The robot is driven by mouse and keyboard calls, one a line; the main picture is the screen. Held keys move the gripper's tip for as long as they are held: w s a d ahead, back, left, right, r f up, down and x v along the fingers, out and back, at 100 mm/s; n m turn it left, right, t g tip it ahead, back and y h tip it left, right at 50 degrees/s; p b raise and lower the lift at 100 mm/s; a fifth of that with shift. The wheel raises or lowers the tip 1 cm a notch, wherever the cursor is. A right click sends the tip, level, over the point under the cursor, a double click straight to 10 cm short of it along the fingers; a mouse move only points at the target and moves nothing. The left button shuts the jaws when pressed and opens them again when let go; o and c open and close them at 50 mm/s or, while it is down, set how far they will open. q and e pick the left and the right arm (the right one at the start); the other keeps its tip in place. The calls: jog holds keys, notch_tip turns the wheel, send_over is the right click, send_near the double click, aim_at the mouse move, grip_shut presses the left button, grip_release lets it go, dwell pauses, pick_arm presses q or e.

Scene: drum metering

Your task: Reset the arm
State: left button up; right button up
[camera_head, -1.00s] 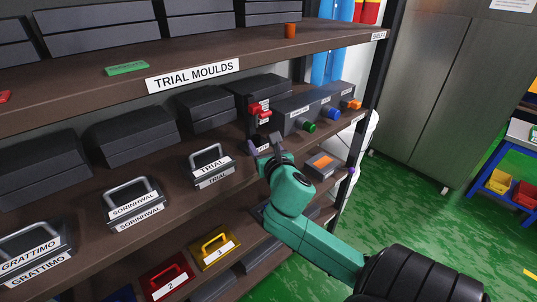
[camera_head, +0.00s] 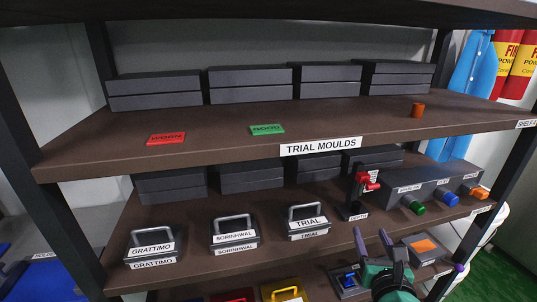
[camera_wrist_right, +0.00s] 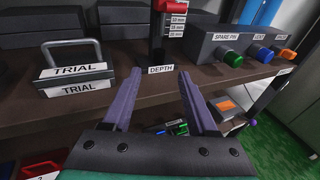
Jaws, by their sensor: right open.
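My right gripper (camera_head: 372,245) is at the lower right of the head view, in front of the shelf that bears the labelled moulds. In the right wrist view its two purple-grey fingers (camera_wrist_right: 158,104) are spread apart with nothing between them. The red depth gauge (camera_head: 364,184) on its dark stand is just beyond the fingers, and its DEPTH label shows between them in the wrist view. The TRIAL mould (camera_head: 308,224) with its metal handle is left of the gripper, apart from it. My left gripper is not in view.
The SORINHWAL (camera_head: 235,237) and GRATTIMO (camera_head: 153,249) moulds stand further left. A grey box with green, blue and orange knobs (camera_head: 428,182) is at right. The upper shelf (camera_head: 215,140) holds red and green plates and an orange cylinder (camera_head: 417,110). A yellow-handled block (camera_head: 284,293) is below.

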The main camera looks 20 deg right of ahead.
notch_tip(320, 180, down, 8)
jog(key=s+d+m+g, duration=0.15)
jog(key=m+g, duration=0.25)
jog(key=m, duration=0.7)
jog(key=s+a+f+m+g+y, duration=0.7)
jog(key=a+f+m, duration=0.5)
jog(key=m, duration=0.5)
notch_tip(320, 180, down, 17)
jog(key=s+m+g, duration=0.1)
jog(key=s+d+f+g, duration=0.2)
jog(key=s+d+f, duration=0.1)
jog(key=s+f, duration=1.6)
notch_tip(320, 180, down, 3)
jog(key=shift+s+d+r, duration=0.1)
jog(key=shift+s+d, duration=0.05)
jog(key=shift+s, duration=0.15)
